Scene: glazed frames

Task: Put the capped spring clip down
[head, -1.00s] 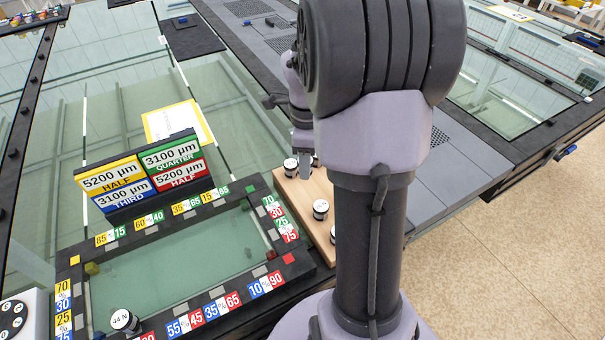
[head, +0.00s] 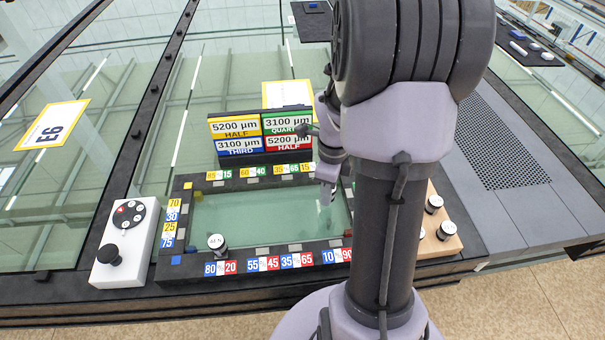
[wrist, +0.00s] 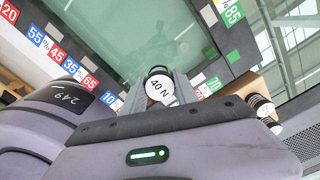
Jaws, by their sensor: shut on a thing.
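The capped spring clip (wrist: 160,88) has a white round cap marked "40 N" and a dark body. In the wrist view it sits between the fingers of my gripper (wrist: 164,94), which is shut on it. In the head view my gripper (head: 326,194) hangs over the right part of the black-rimmed glass frame (head: 190,258). The held clip cannot be made out there. I cannot tell how high it is above the glass. Another capped clip (head: 216,243) stands at the frame's front left corner.
A wooden board (head: 452,246) on the right holds more capped clips (head: 434,204). A sign block (head: 262,136) stands behind the frame. A white control box (head: 122,248) is at its left. The frame's glass middle (head: 255,217) is clear.

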